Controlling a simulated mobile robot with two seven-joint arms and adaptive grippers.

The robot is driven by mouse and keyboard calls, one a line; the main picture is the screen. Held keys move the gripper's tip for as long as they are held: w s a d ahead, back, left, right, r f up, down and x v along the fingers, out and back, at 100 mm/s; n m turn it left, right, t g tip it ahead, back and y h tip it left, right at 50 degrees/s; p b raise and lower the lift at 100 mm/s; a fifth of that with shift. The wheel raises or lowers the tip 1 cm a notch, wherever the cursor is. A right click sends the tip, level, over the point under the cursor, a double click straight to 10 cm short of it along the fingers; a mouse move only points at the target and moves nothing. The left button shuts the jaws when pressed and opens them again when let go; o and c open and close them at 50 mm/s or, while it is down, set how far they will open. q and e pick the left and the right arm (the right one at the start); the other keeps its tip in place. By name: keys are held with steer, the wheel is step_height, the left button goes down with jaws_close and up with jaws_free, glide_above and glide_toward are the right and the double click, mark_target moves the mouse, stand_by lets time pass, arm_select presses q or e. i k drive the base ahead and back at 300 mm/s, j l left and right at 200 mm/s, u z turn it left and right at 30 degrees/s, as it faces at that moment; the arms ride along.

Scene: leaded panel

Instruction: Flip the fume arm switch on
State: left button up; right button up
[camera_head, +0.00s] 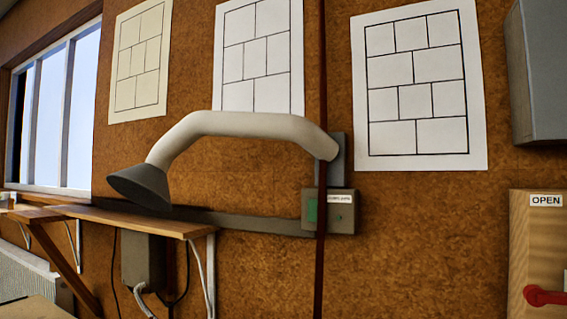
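The fume arm (240,124) is a pale bent tube with a dark cone hood (142,186), fixed to a grey plate on the brown wall. Below its mount is a small grey-green switch box (345,222) with a white label (340,198), too small to read surely. A green patch (312,210) shows on the box's left part and a small dot on its right part. A dark red vertical pole passes in front of the box and hides part of its face. I cannot tell the switch position. Neither gripper is in view.
The dark red pole (320,90) runs top to bottom. A wooden shelf (130,219) on white brackets is at left, with a grey box (142,262) and cables below. At right are a grey cabinet (535,75) and a wooden panel (530,240) marked OPEN with a red handle (545,296).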

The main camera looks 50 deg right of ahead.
mark_target(313, 204)
steer(key=z, duration=1.2)
